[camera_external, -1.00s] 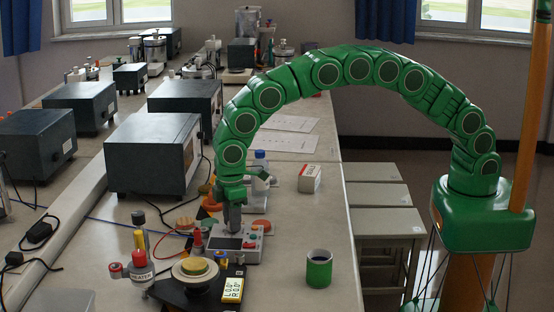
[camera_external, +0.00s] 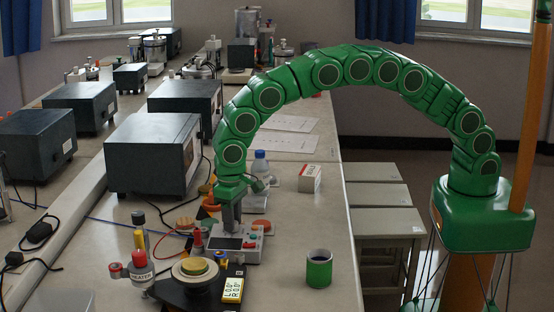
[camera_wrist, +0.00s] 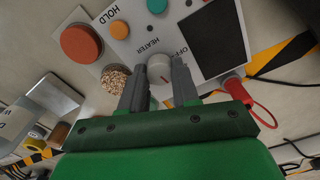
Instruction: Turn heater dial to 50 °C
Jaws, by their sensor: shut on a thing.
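The heater dial (camera_wrist: 159,66) is a pale round knob on a light grey control box (camera_wrist: 208,12), beside the printed words HEATER and OFF. A small red mark shows on or next to the knob; I cannot read a temperature scale. My gripper (camera_wrist: 160,74) has its two grey fingers on either side of the dial, shut on it. In the external view my gripper (camera_external: 231,216) points down onto the control box (camera_external: 224,243), and the dial is hidden there by the fingers.
The box also carries a dark screen (camera_wrist: 211,37), an orange button (camera_wrist: 119,29) near HOLD and a teal button (camera_wrist: 157,5). In the external view a black device with a yellow-topped disc (camera_external: 195,267) stands in front, and a green cup (camera_external: 319,270) to the right.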

